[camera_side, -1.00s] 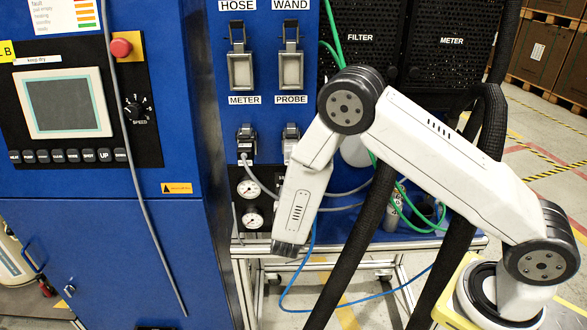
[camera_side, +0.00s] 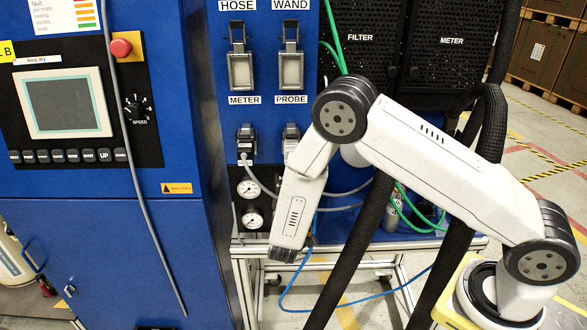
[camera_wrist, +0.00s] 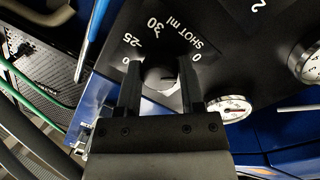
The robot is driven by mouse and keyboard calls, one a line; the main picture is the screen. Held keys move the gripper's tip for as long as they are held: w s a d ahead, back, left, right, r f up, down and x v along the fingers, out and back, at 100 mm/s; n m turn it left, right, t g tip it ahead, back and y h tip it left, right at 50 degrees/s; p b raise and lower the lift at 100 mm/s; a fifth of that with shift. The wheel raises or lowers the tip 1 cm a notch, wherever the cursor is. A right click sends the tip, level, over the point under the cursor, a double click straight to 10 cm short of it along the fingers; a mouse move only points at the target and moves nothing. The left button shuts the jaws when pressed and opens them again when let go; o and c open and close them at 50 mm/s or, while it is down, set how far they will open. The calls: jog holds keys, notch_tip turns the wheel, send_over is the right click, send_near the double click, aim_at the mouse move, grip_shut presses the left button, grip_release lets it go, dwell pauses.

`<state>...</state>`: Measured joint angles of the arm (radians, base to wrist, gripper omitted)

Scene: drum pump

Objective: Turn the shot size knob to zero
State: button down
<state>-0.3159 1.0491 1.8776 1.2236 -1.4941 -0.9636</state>
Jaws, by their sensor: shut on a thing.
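The shot size knob (camera_wrist: 160,78) shows in the wrist view on a black dial plate (camera_wrist: 222,45) marked "SHOT ml". The figures 25, 30 and 0 run around the knob, with 0 near the right finger. My gripper (camera_wrist: 160,72) has one finger on each side of the knob and is shut on it. A pale mark shows on the knob, but I cannot tell which figure it points at. In the side view the knob and my fingers are hidden; my wrist link hangs in front of the machine.
Pressure gauges (camera_wrist: 230,108) sit beside the dial plate, close to the right finger. A blue hose (camera_wrist: 92,38) and a green hose (camera_wrist: 35,85) run on the left in the wrist view. A separate speed knob (camera_side: 133,110) is on the left panel.

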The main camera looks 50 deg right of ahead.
dwell(0.3)
jog(key=shift+c, duration=1.1)
grip_release()
jog(key=shift+a, duration=0.1)
jog(key=v, duration=0.7)
jog(key=shift+s+a, duration=0.2)
jog(key=shift+s, duration=0.1)
